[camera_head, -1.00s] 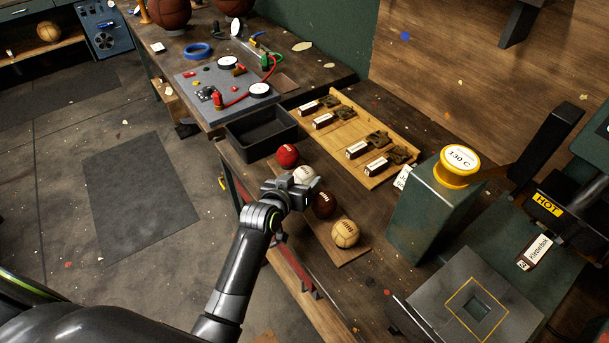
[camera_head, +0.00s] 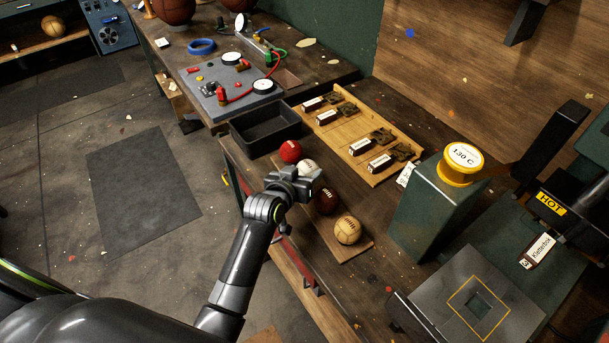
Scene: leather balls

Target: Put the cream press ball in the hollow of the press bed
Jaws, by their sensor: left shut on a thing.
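The cream press ball (camera_head: 308,167) is at the wooden ball strip on the bench, between a red ball and a dark brown ball. My left gripper (camera_head: 308,182) is shut on it, and the fingers hide its lower part. I cannot tell whether the ball still touches the strip. The press bed (camera_head: 445,290) is a grey plate at the lower right with a yellow square outline. Its square hollow (camera_head: 478,303) looks empty. My right gripper is not in view.
A red ball (camera_head: 290,151), a dark brown ball (camera_head: 327,201) and a tan ball (camera_head: 348,230) sit on the strip (camera_head: 347,253). A green block with a yellow "130 C" dial (camera_head: 460,160) stands between strip and bed. A black tray (camera_head: 262,130) and wooden rack (camera_head: 372,160) lie behind.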

